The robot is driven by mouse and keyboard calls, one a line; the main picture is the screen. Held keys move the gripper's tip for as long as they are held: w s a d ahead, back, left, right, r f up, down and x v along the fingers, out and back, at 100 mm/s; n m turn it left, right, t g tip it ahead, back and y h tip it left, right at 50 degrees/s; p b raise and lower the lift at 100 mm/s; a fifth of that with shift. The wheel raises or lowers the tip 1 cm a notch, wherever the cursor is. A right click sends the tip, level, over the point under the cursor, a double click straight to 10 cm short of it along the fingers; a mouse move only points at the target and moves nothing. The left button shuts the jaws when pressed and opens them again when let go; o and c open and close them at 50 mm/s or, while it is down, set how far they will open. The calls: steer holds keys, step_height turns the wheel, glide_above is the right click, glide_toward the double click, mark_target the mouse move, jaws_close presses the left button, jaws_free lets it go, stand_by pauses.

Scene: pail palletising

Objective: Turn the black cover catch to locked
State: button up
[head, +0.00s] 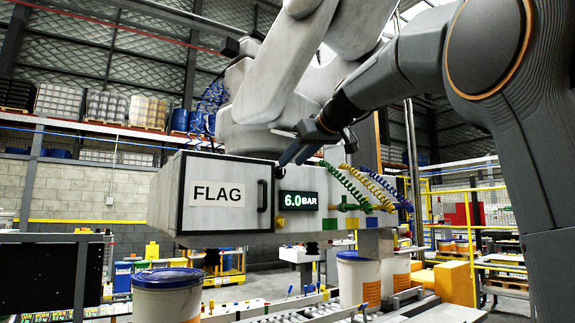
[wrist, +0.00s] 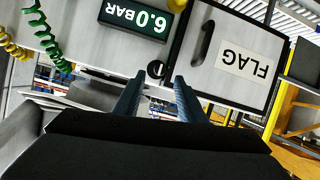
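The black cover catch (wrist: 155,69) is a small round dark piece on the pale panel, beside the edge of the cover (wrist: 232,45). In the head view the catch (head: 279,172) shows just below my fingertips, at the right edge of the cover (head: 213,217) labelled FLAG. The cover looks closed. My gripper (wrist: 158,78) is open, with its two blue fingers apart and the catch between or just beyond their tips. I cannot tell if they touch it, or which way the catch is turned. My gripper (head: 292,160) also shows in the head view.
A black handle (head: 263,195) is on the cover, close to the catch. A 6.0 BAR display (head: 299,201) is right of the catch. Coiled hoses (head: 350,187) hang further right. Blue-lidded pails (head: 167,295) stand below the panel.

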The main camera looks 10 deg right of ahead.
mark_target(283, 171)
steer(key=shift+p+x, duration=0.6)
steer(key=shift+x, duration=1.6)
steer(key=shift+c, duration=0.2)
jaws_close()
